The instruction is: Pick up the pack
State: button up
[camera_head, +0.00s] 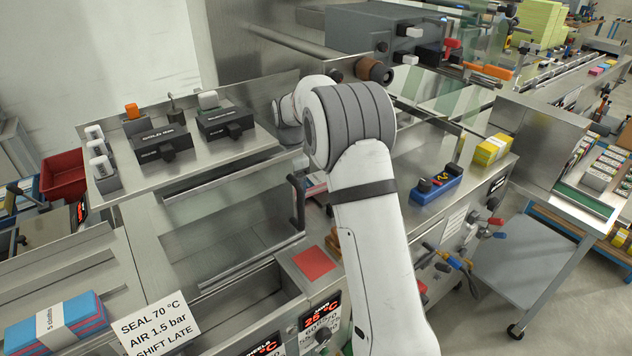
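The frame shows more than one pack, and I cannot tell which one the task means. A blue and pink cloth pack with a white paper band (57,322) lies at the lower left on the steel machine top. A yellow pack with a pale band (491,149) lies on the steel surface right of my arm. A small pinkish pack-like item (315,187) shows just left of my arm, partly hidden by it. My white arm crosses the middle and bends at a grey joint.
Two black clamp blocks (160,143) sit on the upper left plate. A blue block with black knobs (437,184) is right of my arm. A paper sign (155,324) stands by the banded pack. A red bin (64,174) is far left.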

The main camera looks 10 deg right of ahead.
jog(key=shift+f, duration=0.1)
jog(key=shift+c, duration=0.2)
jog(key=c, duration=1)
